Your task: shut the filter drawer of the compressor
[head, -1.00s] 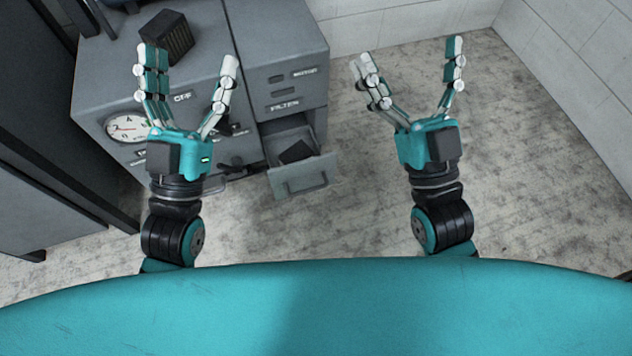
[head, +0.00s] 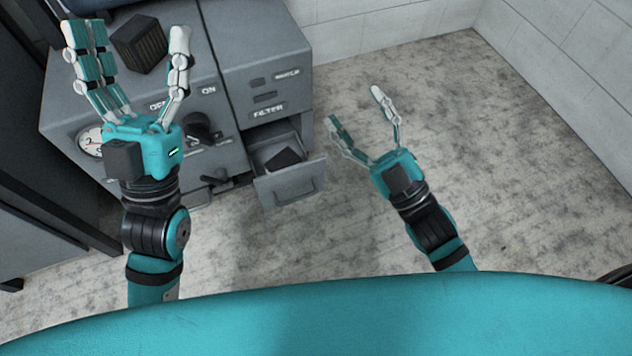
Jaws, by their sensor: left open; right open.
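The grey compressor (head: 232,160) stands at the upper left of the head view. Its filter drawer (head: 290,186) sticks out below the FILTER label, with a handle on its front and a dark block (head: 284,160) inside. My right gripper (head: 354,104) is open and empty, over the floor to the right of the drawer and apart from it. My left gripper (head: 124,40) is open and empty, in front of the compressor's left part, and hides some of its panel.
A dark ribbed block (head: 140,46) sits on top of the compressor. A gauge (head: 90,142), a black knob (head: 200,128) and a lever (head: 218,180) are on its front. Dark cabinets stand at the left. The floor (head: 500,150) at the right is clear up to the white walls.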

